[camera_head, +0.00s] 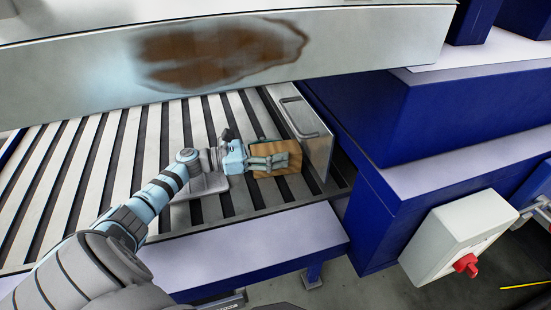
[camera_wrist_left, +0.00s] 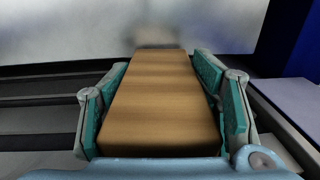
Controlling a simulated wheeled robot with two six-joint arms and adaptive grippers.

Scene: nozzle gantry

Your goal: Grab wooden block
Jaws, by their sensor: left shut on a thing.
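The wooden block (camera_head: 264,151) is light brown and box-shaped, over the slatted bed in the head view. My left gripper (camera_head: 268,162) reaches it from the left, and part of the block is hidden behind the fingers. In the left wrist view the block (camera_wrist_left: 153,105) lies lengthwise between the two teal-padded fingers of my left gripper (camera_wrist_left: 158,112). The fingers are shut on its two long sides. I cannot tell whether the block touches the slats. My right gripper is not in view.
An upright metal plate with a handle (camera_head: 308,132) stands just right of the block. A metal beam with a brown stain (camera_head: 100,70) crosses behind. A blue machine frame (camera_head: 440,125) and a grey box with a red knob (camera_head: 455,235) are at right. Bare slats (camera_head: 75,170) lie left.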

